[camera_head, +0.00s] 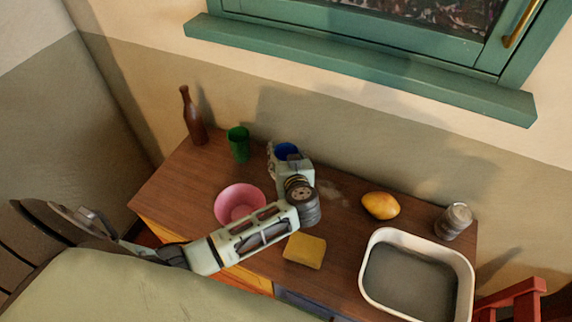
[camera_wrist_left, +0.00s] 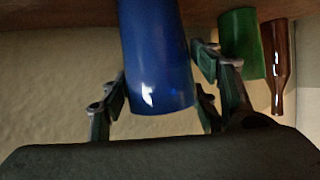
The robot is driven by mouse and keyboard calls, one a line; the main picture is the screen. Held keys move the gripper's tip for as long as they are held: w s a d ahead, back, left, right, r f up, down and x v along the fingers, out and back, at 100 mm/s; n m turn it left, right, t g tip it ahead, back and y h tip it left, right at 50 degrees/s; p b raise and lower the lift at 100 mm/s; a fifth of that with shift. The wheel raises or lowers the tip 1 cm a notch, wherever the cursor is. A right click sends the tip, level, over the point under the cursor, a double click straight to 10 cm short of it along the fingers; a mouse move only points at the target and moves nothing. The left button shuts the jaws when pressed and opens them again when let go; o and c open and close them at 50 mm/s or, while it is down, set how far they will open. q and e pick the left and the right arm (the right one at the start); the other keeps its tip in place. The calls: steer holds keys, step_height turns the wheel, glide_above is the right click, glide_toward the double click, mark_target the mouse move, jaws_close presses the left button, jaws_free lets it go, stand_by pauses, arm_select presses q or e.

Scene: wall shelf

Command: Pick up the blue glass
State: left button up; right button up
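The blue glass (camera_head: 286,151) stands at the back of the brown table, partly hidden behind my left gripper (camera_head: 277,160). In the left wrist view the blue glass (camera_wrist_left: 157,60) fills the space between the fingers of my left gripper (camera_wrist_left: 160,85). The fingers lie close along both sides of the glass. I cannot tell whether they press on it or only stand around it. The glass appears to be at table height. My right gripper is not in view.
A green cup (camera_head: 239,145) and a brown bottle (camera_head: 192,116) stand left of the glass. A pink bowl (camera_head: 240,187) and a yellow sponge (camera_head: 305,250) are near my left arm. A mango (camera_head: 380,205), a grey jar (camera_head: 454,221) and a white-rimmed basin (camera_head: 468,290) are on the right.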

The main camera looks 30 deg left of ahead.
arm_select(q)
steer(key=c, duration=0.8)
steer(key=shift+r, duration=0.15)
